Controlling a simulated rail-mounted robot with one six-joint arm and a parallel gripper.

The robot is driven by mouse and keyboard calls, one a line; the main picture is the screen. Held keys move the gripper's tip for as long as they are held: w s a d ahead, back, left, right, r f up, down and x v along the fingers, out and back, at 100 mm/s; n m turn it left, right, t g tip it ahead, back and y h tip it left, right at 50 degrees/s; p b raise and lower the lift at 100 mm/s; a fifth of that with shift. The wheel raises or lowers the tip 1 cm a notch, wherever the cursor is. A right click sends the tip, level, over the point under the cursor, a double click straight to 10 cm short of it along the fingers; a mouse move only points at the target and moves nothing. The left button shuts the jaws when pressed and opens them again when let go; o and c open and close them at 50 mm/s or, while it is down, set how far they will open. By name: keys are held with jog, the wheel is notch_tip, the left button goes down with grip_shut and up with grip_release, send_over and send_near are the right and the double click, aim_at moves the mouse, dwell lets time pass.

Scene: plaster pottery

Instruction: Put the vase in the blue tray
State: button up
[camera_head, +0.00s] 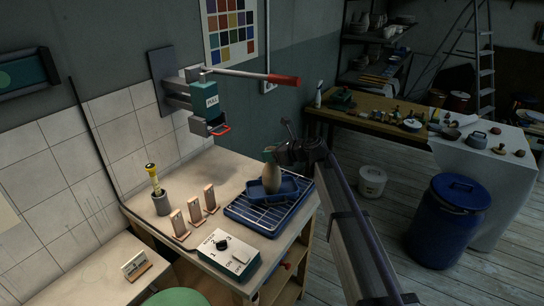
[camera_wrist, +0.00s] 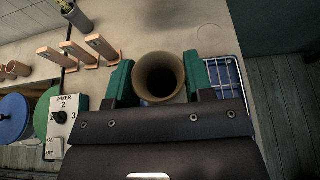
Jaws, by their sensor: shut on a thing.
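A beige-brown vase (camera_head: 272,180) is upright at the small blue tray (camera_head: 262,196). The tray's front wall hides the base of the vase, so I cannot tell whether the base touches the tray floor. My gripper (camera_head: 271,154) is shut on the vase near its top. In the wrist view, the round dark mouth of the vase (camera_wrist: 160,78) sits between the green fingers of my gripper, one on each side.
The small tray stands on a blue rack with white wires (camera_head: 242,212). A mixer box (camera_head: 228,254), several upright wooden pieces (camera_head: 194,210) and a grey cup (camera_head: 161,204) are to the left. A wall press with a red-tipped lever (camera_head: 282,79) is above. A blue barrel (camera_head: 448,222) stands right.

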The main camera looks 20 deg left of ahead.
jog(key=shift+f, duration=0.2)
jog(key=o, duration=0.9)
jog(key=shift+r, duration=0.1)
jog(key=shift+r, duration=0.3)
jog(key=p+v, duration=0.5)
jog(key=v, duration=0.6)
jog(key=s+d+f+n+g+h, duration=0.1)
jog(key=s+d+f+n+h, duration=0.2)
jog(key=s+d+n, duration=0.3)
jog(key=s+d+f+n+g+h, duration=0.1)
jog(key=s+d+f+n+h, duration=0.3)
jog(key=s+d, duration=0.8)
jog(key=s+d+f+n+h, duration=0.3)
jog(key=s+d+n+h, duration=0.3)
jog(key=d, duration=1.2)
jog(key=shift+s+d+f+n+g, duration=0.1)
jog(key=shift+s+d+n+g, duration=0.1)
jog(key=shift+s+n, duration=0.9)
jog(key=shift+s+d+f+n+g, duration=0.1)
jog(key=shift+s+d+n+g, duration=0.1)
jog(key=shift+s+n, duration=0.85)
